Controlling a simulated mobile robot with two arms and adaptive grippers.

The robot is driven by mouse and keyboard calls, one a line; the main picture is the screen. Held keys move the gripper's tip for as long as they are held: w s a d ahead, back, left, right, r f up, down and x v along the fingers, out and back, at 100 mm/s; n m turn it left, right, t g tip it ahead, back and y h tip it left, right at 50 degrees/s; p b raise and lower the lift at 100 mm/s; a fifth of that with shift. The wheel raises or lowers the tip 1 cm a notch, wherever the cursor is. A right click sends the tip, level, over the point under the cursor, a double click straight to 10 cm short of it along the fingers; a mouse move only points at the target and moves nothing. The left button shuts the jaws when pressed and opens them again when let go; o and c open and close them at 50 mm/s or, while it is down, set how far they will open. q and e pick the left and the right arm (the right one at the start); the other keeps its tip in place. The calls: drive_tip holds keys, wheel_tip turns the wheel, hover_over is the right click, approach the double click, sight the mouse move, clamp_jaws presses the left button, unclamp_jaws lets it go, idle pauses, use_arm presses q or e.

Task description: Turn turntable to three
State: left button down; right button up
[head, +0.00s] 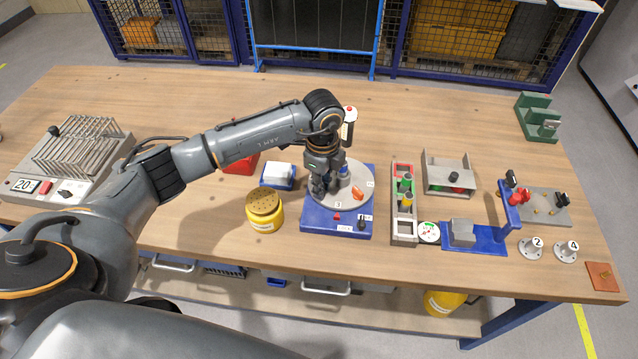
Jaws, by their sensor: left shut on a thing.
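The turntable (350,207) is a round grey disc on a blue base (318,221) near the middle of the bench. A label "3" shows on the disc's front part, just behind a red mark (337,216) on the base. Another small label sits at the disc's right edge, too small to read. An orange piece (358,194) and a blue piece lie on the disc. My left gripper (319,192) points down over the disc's left part, shut on a part of the turntable that its fingers mostly hide. A black knob (361,226) stands at the base's front right. My right gripper is out of view.
A yellow pot (264,211) and a blue box with white contents (278,175) stand left of the turntable. A grey rack (403,228) with coloured bottles stands close on its right, by a dial gauge (428,233). The bench front is clear.

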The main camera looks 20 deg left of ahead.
use_arm(q)
drive_tip(key=shift+f, duration=0.1)
drive_tip(key=c, duration=1.2)
unclamp_jaws()
wheel_tip(320, 180, up, 12)
drive_tip(key=shift+r, duration=0.1)
